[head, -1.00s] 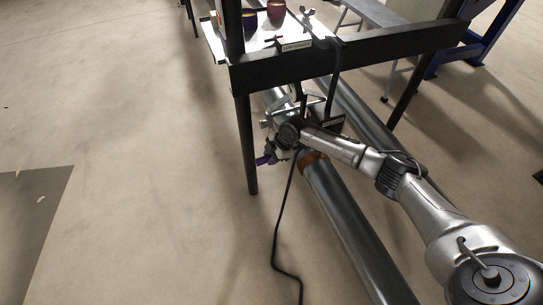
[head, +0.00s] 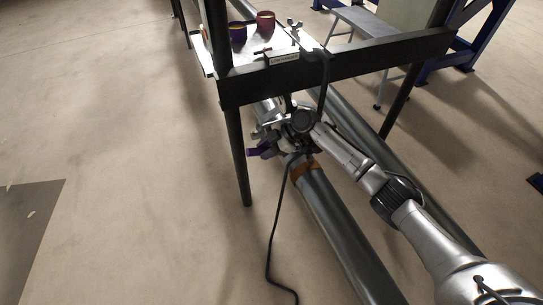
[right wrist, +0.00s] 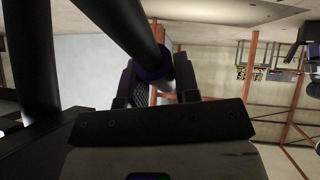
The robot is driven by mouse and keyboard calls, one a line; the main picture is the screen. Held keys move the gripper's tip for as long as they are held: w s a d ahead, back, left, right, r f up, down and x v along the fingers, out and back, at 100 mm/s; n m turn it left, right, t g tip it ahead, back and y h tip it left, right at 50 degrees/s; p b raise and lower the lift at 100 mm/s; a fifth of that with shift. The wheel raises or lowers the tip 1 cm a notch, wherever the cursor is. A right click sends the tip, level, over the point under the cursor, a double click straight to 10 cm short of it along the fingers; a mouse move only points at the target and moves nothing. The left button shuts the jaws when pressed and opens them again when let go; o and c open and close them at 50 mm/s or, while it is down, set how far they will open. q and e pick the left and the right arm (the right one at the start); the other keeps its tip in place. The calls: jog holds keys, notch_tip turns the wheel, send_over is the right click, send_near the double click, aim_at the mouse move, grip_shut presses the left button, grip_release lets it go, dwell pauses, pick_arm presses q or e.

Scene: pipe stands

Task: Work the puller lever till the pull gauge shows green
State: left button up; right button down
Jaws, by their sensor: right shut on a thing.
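My right gripper (right wrist: 155,68) is shut on a dark round bar with a purple band, which looks like the puller lever (right wrist: 122,25). The bar runs between its two fingers and out of the top of the right wrist view. In the head view my right wrist hides the gripper and most of the puller, beside the pipe joint under the frame. A purple part (head: 262,151) sticks out left of the joint. I cannot make out the pull gauge or its colour. My left gripper is out of view.
A steel pipe (head: 345,235) with an orange-brown band (head: 304,170) runs toward me; a second pipe lies to its right. The dark frame beam (head: 350,65) crosses above. Cups (head: 265,22) stand on a white shelf.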

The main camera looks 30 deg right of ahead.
jog(key=shift+r, duration=0.1)
jog(key=c, duration=0.8)
grip_release()
jog(key=shift+c, duration=0.2)
jog(key=p+v, duration=0.3)
jog(key=v, duration=1)
jog(key=shift+s+d+r+p, duration=0.15)
jog(key=shift+d+r+p, duration=0.1)
jog(key=shift+p, duration=0.15)
